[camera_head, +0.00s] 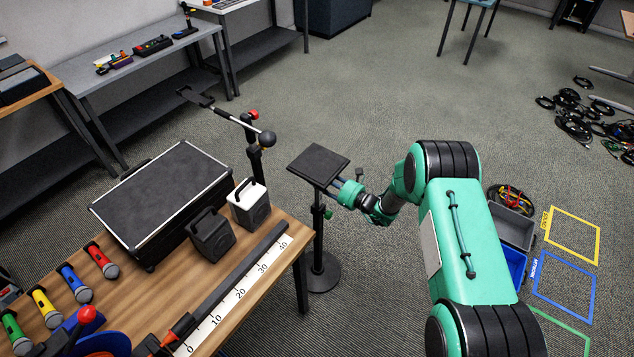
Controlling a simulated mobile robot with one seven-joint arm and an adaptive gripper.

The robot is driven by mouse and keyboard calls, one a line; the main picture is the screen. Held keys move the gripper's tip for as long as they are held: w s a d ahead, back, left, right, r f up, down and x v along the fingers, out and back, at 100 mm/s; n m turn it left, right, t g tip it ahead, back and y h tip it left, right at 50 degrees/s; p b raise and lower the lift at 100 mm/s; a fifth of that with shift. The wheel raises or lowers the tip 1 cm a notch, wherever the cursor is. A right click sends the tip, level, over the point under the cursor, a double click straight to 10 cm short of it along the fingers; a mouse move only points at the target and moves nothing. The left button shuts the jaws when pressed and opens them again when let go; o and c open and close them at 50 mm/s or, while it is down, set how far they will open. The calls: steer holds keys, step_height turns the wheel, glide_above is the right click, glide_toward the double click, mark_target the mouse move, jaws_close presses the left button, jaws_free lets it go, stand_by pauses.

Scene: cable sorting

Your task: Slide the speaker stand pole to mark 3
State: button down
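The speaker stand (319,235) stands upright on the floor just right of the wooden table. It has a black pole, a flat square top plate (319,164) and a round black base (322,272). A small green part (328,213) shows on the pole below the plate. Marks on the pole are too small to read. My gripper (342,188) reaches in from the right, just below the plate's right edge and close to the upper pole. Its fingertips are small and partly hidden, so I cannot tell whether they touch the pole or are shut.
The wooden table (185,268) holds a black case (165,195), two small speakers, coloured microphones and a ruler (236,296). A boom microphone stand (255,150) rises behind the table. Cable coils and coloured floor squares lie to the right. Floor behind the stand is clear.

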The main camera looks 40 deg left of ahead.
mark_target(318, 164)
step_height(318, 164, up, 10)
steer(key=shift+w+a+f+p, duration=0.1)
steer(key=shift+p, duration=0.85)
steer(key=c, duration=1.5)
jaws_free()
steer(key=shift+o, duration=0.5)
steer(key=shift+f, duration=0.15)
steer(key=shift+f, duration=0.1)
steer(key=shift+d, duration=0.3)
steer(key=d, duration=1.1)
steer(key=shift+d, duration=0.25)
